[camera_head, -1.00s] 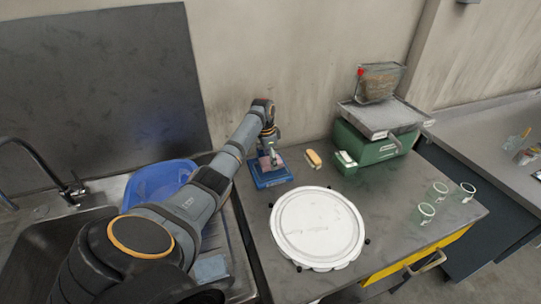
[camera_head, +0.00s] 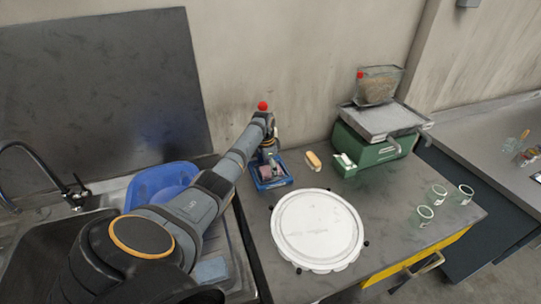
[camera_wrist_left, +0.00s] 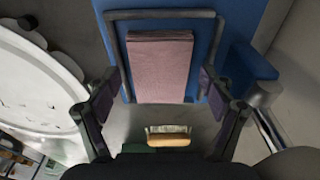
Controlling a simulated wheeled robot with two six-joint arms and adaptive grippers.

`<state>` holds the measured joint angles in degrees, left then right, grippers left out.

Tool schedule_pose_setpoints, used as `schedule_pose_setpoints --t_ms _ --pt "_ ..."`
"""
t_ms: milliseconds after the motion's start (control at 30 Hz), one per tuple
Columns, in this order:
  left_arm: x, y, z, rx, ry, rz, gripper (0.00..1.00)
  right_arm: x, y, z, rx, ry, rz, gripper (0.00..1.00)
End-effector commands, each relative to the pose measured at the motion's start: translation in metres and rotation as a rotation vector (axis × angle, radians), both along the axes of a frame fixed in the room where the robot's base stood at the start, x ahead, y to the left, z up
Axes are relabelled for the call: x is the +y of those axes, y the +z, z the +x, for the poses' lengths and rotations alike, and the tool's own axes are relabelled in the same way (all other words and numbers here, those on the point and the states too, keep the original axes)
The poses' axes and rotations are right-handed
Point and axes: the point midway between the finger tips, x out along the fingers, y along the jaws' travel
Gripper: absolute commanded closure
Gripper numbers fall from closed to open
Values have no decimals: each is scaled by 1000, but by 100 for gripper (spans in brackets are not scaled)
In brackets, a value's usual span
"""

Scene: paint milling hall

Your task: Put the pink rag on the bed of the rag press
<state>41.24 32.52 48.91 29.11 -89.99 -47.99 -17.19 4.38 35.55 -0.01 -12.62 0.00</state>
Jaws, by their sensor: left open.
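The pink rag (camera_head: 272,172) is a flat folded block on the blue rag press (camera_head: 262,186). In the left wrist view the rag (camera_wrist_left: 160,65) lies over the press's blue bed (camera_wrist_left: 203,28), inside a dark metal frame (camera_wrist_left: 160,15). My left gripper (camera_wrist_left: 160,108) is open, its two fingers apart on either side of the rag's near end, with no rag held between them. In the head view my left wrist partly hides the press. A red knob (camera_head: 262,105) shows above the wrist. My right gripper is out of view.
A wooden-backed brush (camera_head: 312,160) lies right of the press. A white round lid (camera_head: 318,229) sits in front. A blue basin (camera_head: 160,183) is in the sink. Several glass cups stand at the right edge.

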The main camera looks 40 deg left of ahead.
Motion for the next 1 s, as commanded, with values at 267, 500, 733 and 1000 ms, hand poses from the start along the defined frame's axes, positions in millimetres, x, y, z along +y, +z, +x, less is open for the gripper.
schedule_pose_setpoints --t_ms 267,500,733,1000 --pt "3 30 -2 -6 -1 4 18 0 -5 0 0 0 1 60" --pt "6 87 -8 -5 -1 2 18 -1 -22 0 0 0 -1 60" --pt "7 119 -12 -2 0 -1 18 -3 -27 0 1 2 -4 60" --pt "7 123 -12 -1 0 0 18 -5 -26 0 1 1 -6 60"
